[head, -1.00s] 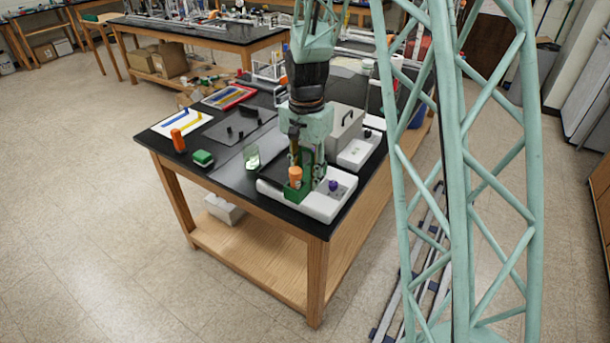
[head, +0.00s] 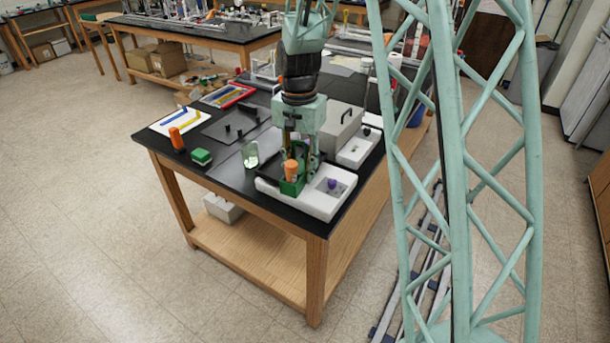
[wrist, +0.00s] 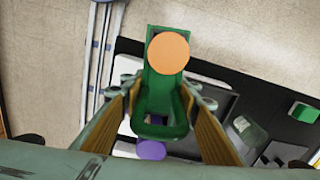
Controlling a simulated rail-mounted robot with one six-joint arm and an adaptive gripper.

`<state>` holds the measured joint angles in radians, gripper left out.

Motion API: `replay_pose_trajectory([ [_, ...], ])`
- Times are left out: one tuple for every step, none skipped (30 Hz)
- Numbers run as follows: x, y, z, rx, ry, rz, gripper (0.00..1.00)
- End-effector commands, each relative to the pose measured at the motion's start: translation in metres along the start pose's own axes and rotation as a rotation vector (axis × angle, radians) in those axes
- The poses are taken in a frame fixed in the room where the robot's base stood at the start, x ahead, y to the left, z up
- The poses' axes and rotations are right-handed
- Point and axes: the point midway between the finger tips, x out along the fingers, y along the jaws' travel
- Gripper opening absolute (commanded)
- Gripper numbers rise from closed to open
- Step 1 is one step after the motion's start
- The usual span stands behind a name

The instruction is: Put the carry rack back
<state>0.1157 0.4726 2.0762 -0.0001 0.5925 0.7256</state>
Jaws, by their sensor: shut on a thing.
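The carry rack (head: 291,186) is green, with an upright orange-topped cylinder (head: 291,171) in it. My gripper (head: 301,165) is shut on the rack above the front right of the bench. In the wrist view the green rack (wrist: 158,112) lies between my two fingers, and the cylinder's round orange top (wrist: 168,53) faces the camera. The rack is over the white station (head: 318,207), left of its recess with a purple-topped item (head: 332,183). I cannot tell whether the rack's underside touches the station.
A clear glass jar (head: 250,155) stands close on the left. Further left are a green block (head: 201,157) and an orange cylinder (head: 177,139). A grey box with a handle (head: 340,127) and a white unit (head: 358,148) stand behind. The bench edge (head: 300,231) is near.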

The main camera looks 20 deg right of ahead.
Motion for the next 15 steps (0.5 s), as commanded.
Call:
replay_pose_trajectory([
  [-0.001,-0.006,-0.001,-0.036,0.002,-0.001,0.15],
  [-0.003,-0.009,-0.001,-0.059,0.001,-0.001,0.15],
  [-0.005,-0.013,-0.001,-0.093,0.003,-0.002,0.15],
  [-0.008,-0.017,-0.002,-0.119,0.003,-0.002,0.15],
  [-0.010,-0.020,-0.001,-0.147,0.002,-0.002,0.15],
  [-0.013,-0.025,-0.001,-0.184,0.003,-0.002,0.15],
  [-0.015,-0.028,-0.001,-0.213,0.003,-0.002,0.15],
  [-0.018,-0.032,-0.001,-0.242,0.003,-0.002,0.15],
  [-0.021,-0.036,-0.001,-0.280,0.003,-0.002,0.15],
  [-0.023,-0.039,-0.001,-0.308,0.002,-0.002,0.15],
  [-0.025,-0.043,-0.001,-0.336,0.003,-0.002,0.15],
  [-0.029,-0.047,0.000,-0.374,0.003,-0.002,0.15],
  [-0.031,-0.050,0.001,-0.403,0.002,-0.001,0.15],
  [-0.034,-0.054,0.001,-0.432,0.003,-0.002,0.15],
  [-0.037,-0.058,0.002,-0.471,0.002,-0.001,0.15],
])
